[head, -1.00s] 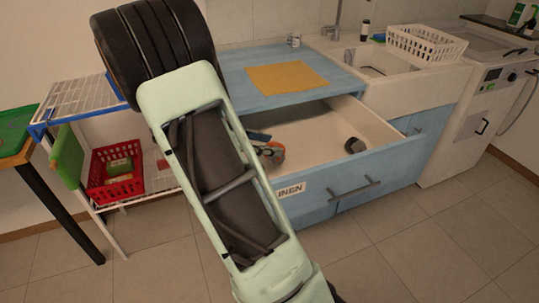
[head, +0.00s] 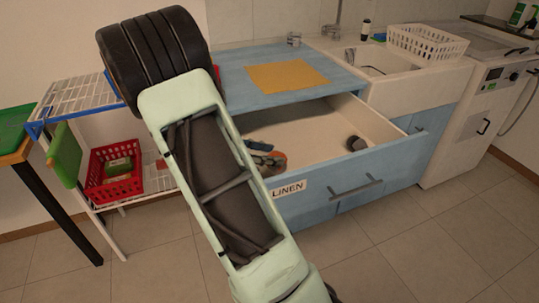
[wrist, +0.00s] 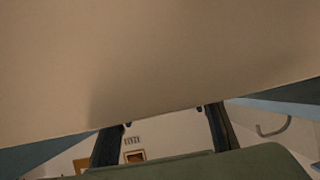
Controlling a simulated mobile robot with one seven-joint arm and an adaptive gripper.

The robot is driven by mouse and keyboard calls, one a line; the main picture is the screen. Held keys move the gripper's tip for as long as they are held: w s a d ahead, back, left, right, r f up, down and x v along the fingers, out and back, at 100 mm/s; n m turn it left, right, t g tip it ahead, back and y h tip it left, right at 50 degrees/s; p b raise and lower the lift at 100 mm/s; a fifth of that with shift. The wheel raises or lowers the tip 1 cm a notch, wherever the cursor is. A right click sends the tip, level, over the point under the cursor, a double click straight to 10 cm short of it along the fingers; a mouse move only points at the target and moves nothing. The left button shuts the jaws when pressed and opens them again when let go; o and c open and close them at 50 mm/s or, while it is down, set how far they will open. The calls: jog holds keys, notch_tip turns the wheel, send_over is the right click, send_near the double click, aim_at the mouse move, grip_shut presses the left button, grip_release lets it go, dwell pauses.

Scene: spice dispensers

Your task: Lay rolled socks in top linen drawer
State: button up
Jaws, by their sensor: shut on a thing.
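The linen drawer (head: 304,187), blue with a LINEN label, is pulled open with a pale interior. A dark round roll (head: 356,142) lies inside at the right. An orange and grey-blue bundle (head: 270,159) shows at the drawer's left, partly hidden by my arm; it looks like rolled socks. My gripper is mostly hidden behind my arm in the head view. In the wrist view my gripper's dark fingers (wrist: 163,116) stand apart below a broad beige surface (wrist: 160,60). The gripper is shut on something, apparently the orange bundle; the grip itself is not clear.
A yellow cloth (head: 288,76) lies on the blue counter above the drawer. A sink (head: 385,62) and white basket (head: 428,43) are to the right. A red basket (head: 115,170) sits on a wire rack at the left. The drawer's middle is clear.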

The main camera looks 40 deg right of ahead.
jog(key=shift+f+b, duration=0.3)
jog(key=shift+b, duration=0.1)
jog(key=o, duration=1.2)
jog(key=shift+a, duration=0.1)
jog(key=shift+f, duration=0.1)
jog(key=shift+a+r+p, duration=0.1)
jog(key=shift+r+p, duration=0.55)
jog(key=shift+p, duration=0.45)
jog(key=shift+w+a+r+p, duration=0.15)
jog(key=shift+a+r+p, duration=0.1)
jog(key=shift+r+p, duration=0.1)
jog(key=v, duration=1.1)
